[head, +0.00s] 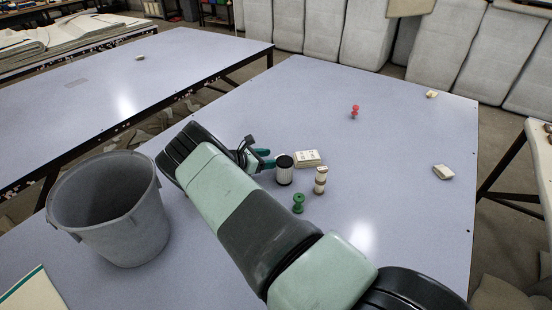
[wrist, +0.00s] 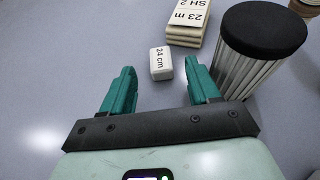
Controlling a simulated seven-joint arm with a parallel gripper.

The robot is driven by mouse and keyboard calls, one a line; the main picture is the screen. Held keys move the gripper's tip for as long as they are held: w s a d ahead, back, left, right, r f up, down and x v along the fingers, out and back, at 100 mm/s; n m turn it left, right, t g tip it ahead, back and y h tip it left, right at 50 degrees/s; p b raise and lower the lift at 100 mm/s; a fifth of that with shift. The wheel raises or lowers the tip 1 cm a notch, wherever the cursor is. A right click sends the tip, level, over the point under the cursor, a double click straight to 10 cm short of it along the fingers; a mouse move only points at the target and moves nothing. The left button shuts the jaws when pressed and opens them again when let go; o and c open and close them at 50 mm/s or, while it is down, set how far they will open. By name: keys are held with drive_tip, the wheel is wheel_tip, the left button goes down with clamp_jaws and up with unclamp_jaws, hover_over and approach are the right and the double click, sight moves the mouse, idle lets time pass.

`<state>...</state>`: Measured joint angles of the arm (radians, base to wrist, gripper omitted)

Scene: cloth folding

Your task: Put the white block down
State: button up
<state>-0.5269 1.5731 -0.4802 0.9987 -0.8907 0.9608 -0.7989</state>
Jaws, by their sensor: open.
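The white block (wrist: 161,63), marked "24 cm", rests on the grey-blue table (wrist: 60,70) in the wrist view. It sits between and slightly beyond my gripper's teal fingertips (wrist: 160,80), with a visible gap to each finger. My gripper is open and nothing is clamped in it. In the head view my gripper (head: 266,159) is low over the table, left of a black-lidded canister (head: 284,172). I cannot make out the white block in the head view.
The canister and a stack of labelled pale pieces (wrist: 187,22) stand close to the right. A green spool (head: 298,203), a pale spool (head: 320,180) and a red pin (head: 354,111) stand farther right. A grey bin (head: 108,215) is at left.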

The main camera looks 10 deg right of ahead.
drive_tip(key=v, duration=0.7)
drive_tip(key=shift+a+r, duration=0.1)
drive_tip(key=shift+a, duration=0.1)
drive_tip(key=shift+a+r, duration=0.1)
drive_tip(key=shift+r, duration=0.25)
drive_tip(key=s+d+r+m+g+y, duration=0.1)
drive_tip(key=s+d+r+m+y, duration=0.3)
drive_tip(key=r, duration=0.6)
drive_tip(key=s+d+r+m+g+y, duration=0.15)
drive_tip(key=s+r+m, duration=0.35)
drive_tip(key=r, duration=0.5)
drive_tip(key=s+d+r+m+g+y, duration=0.2)
drive_tip(key=s+r+m, duration=0.3)
drive_tip(key=r, duration=0.5)
drive_tip(key=s+r+m+t+y, duration=0.2)
drive_tip(key=s+r+m, duration=0.2)
drive_tip(key=s, duration=0.9)
drive_tip(key=s+a+r+m+t+y, duration=0.1)
drive_tip(key=s+r, duration=0.4)
drive_tip(key=s, duration=0.8)
drive_tip(key=m+t+y, duration=0.1)
drive_tip(key=m+y, duration=0.1)
drive_tip(key=shift+a+r+m, duration=0.2)
drive_tip(key=shift+r+m, duration=0.1)
drive_tip(key=shift+m, duration=0.1)
drive_tip(key=shift+s+a+f+t, duration=0.15)
drive_tip(key=shift+s+t, duration=0.2)
drive_tip(key=shift+c, duration=0.5)
